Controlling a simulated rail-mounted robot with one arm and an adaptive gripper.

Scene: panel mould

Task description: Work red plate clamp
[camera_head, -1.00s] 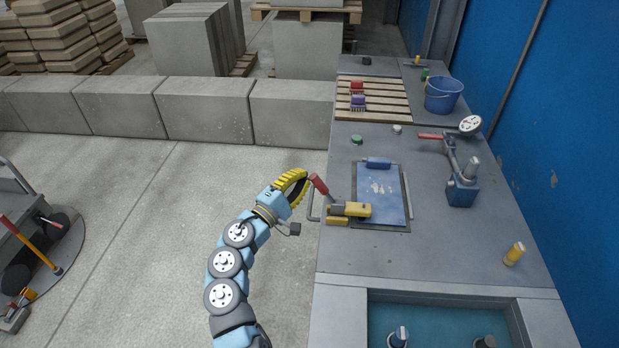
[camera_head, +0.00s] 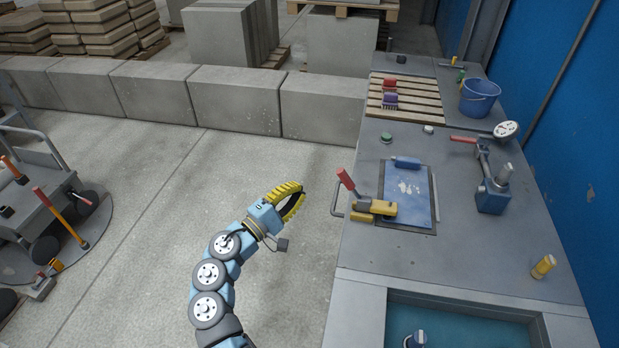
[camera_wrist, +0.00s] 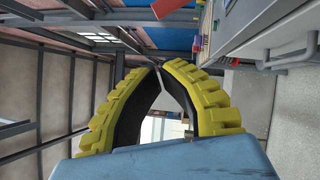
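The red plate clamp has a red handle (camera_head: 347,183) that leans up and to the left from a yellow body (camera_head: 378,207). It stands at the left edge of the blue plate (camera_head: 407,198) on the grey bench. My gripper (camera_head: 302,190) has yellow ribbed fingers and is left of the handle, apart from it, over open floor. In the wrist view the fingertips (camera_wrist: 160,67) meet with nothing between them. Red pieces show near the top of the wrist view, but I cannot tell which is the handle.
A bent grey rail (camera_head: 336,200) sticks out from the bench's left edge beside the clamp. A blue lever device (camera_head: 492,195) stands right of the plate, a blue bucket (camera_head: 480,97) farther back. A basin (camera_head: 470,325) is at the front.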

